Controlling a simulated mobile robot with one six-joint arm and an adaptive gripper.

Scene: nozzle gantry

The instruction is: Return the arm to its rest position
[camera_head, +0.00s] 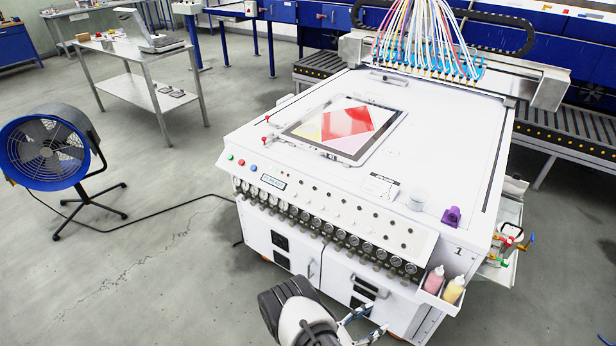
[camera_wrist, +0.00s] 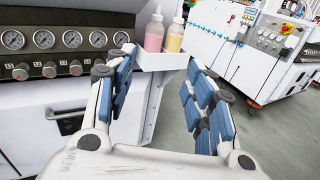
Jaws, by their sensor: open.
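My gripper (camera_head: 362,325) is low in front of the white machine (camera_head: 310,262), at the bottom edge of the head view. In the wrist view my gripper (camera_wrist: 158,82) has its two blue-padded fingers spread apart, with nothing between them. Beyond the fingertips, a pink bottle (camera_wrist: 154,33) and a yellow bottle (camera_wrist: 174,36) stand in a white holder on the machine's side. Both bottles also show at the machine's front right corner in the head view. Part of my arm is cut off by the bottom edge of the head view.
Gauges and knobs (camera_wrist: 45,40) line the machine's front panel close to my gripper. A purple object (camera_head: 451,216) and a clear cup (camera_head: 417,200) sit on the machine top. A blue fan (camera_head: 45,150) stands at left. Open floor (camera_head: 150,270) lies between fan and machine.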

